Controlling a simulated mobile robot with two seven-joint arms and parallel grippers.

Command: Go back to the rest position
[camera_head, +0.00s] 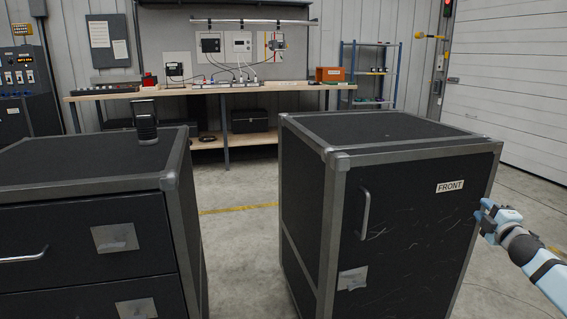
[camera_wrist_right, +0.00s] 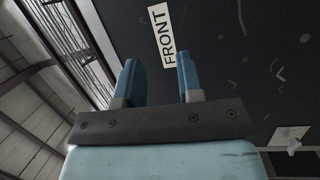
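My right gripper (camera_head: 484,217) is at the right of the head view, beside the right edge of the black cabinet (camera_head: 410,235) with the "FRONT" label (camera_head: 450,186). In the right wrist view its two blue fingers (camera_wrist_right: 161,80) stand apart with nothing between them. The label (camera_wrist_right: 161,37) and the dark cabinet door (camera_wrist_right: 250,60) show beyond the fingers. The cabinet door looks closed, with a vertical handle (camera_head: 365,214) at its left side. My left gripper is in neither view.
A black drawer cabinet (camera_head: 90,230) stands at the left, with a dark upright object (camera_head: 145,122) on top. Bare floor (camera_head: 235,225) lies between the two cabinets. A workbench (camera_head: 210,90) with devices and a blue shelf rack (camera_head: 370,75) stand at the back.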

